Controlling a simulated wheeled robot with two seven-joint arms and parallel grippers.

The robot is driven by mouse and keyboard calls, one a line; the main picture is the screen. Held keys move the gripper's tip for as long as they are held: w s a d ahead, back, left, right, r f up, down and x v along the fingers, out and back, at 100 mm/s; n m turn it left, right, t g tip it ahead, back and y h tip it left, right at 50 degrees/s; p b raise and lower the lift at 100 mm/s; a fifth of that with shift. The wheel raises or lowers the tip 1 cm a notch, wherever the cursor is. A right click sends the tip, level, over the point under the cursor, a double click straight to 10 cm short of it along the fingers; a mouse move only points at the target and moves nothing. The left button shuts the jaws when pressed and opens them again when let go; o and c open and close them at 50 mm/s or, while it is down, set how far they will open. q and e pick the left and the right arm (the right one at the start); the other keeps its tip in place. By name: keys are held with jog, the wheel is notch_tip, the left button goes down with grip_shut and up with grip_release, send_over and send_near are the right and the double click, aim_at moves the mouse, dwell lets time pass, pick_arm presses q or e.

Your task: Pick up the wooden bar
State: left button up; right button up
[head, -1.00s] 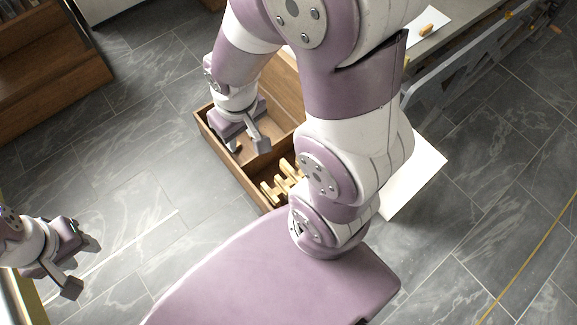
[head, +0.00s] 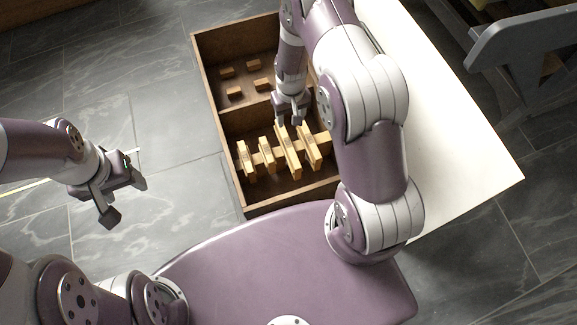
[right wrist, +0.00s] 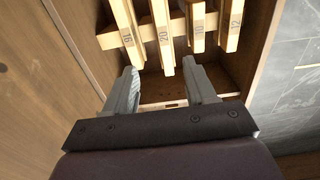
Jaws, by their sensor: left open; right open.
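Several pale wooden bars (head: 288,152) lie side by side across a wooden rail in the near compartment of a brown wooden box (head: 250,206). In the right wrist view the bars carry printed numbers, such as a bar marked 20 (right wrist: 163,36) and a bar marked 12 (right wrist: 235,22). I cannot tell which bar is meant. My right gripper (head: 291,118) is open and empty, just above the far ends of the bars. Its fingers also show in the right wrist view (right wrist: 161,68), apart and below the bars in the picture. My left gripper (head: 126,200) is open and empty, left of the box.
The box's far compartment holds several small wooden blocks (head: 235,92). A divider and side walls stand close around my right gripper. A white panel (head: 450,150) lies to the right of the box, with a grey frame (head: 520,40) beyond. The tiled floor at left is clear.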

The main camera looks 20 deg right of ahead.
jog(key=b, duration=0.5)
send_near(288, 142)
jog(key=f, duration=0.5)
jog(key=shift+s+d+f, duration=0.1)
jog(key=shift+s+d, duration=0.15)
jog(key=shift+d, duration=0.1)
jog(key=f+b, duration=0.4)
jog(key=f, duration=0.1)
jog(key=shift+w+a+f+b, duration=0.25)
jog(key=shift+a+b, duration=0.05)
jog(key=shift+a, duration=0.1)
jog(key=shift+r, duration=0.2)
jog(key=shift+c, duration=0.3)
pick_arm(q)
notch_tip(288, 142, down, 11)
pick_arm(e)
jog(key=c, duration=0.9)
